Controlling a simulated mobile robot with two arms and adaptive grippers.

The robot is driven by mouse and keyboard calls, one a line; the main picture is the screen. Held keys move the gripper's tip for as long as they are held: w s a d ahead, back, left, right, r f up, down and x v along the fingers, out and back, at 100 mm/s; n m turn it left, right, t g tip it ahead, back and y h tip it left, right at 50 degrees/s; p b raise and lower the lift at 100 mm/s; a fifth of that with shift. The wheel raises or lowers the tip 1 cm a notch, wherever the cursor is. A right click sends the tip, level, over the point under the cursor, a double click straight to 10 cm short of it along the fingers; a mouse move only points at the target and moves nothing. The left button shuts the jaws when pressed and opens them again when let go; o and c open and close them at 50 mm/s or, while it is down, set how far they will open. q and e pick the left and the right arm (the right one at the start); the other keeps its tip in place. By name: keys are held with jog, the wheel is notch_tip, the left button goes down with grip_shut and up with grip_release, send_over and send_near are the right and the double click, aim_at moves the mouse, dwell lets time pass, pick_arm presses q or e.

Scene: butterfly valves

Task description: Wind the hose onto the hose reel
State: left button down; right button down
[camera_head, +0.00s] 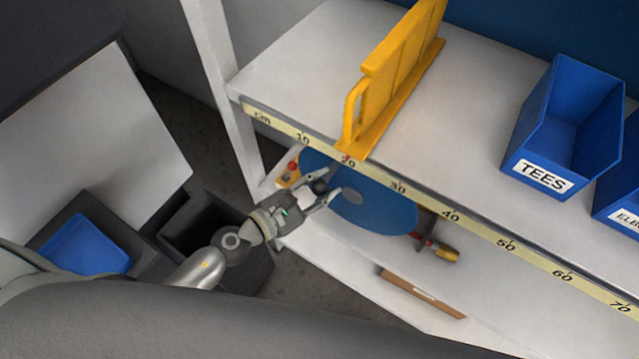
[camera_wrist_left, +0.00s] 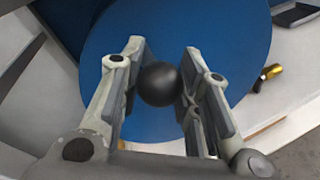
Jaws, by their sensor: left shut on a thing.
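The hose reel shows as a large blue disc (camera_head: 392,212) on the lower shelf, partly hidden under the upper shelf's edge. It fills much of the left wrist view (camera_wrist_left: 235,50). A round black knob (camera_wrist_left: 158,84) stands out in front of the disc. My left gripper (camera_head: 322,184) reaches in from the left and is shut on this knob, one finger on each side. A grey round hub (camera_head: 352,195) shows on the disc. A brass-yellow fitting (camera_head: 446,254) with a red part lies right of the reel. I cannot make out the hose itself. My right gripper is not in view.
The upper shelf's edge, with a yellow scale strip (camera_head: 425,206), overhangs the reel. A yellow rack (camera_head: 400,75) and a blue TEES bin (camera_head: 545,150) stand on that shelf. A brown flat piece (camera_head: 423,293) lies on the lower shelf. A white upright (camera_head: 222,75) is left of the reel.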

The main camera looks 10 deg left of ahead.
pick_arm(q)
jog(key=c, duration=1)
grip_release()
jog(key=shift+s+d, duration=0.1)
jog(key=shift+d, duration=0.1)
jog(key=shift+c, duration=0.2)
jog(key=shift+a, duration=0.15)
jog(key=shift+s+a, duration=0.15)
jog(key=shift+s, duration=0.1)
jog(key=v, duration=1.1)
jog(key=shift+s+r, duration=0.1)
jog(key=shift+s, duration=0.05)
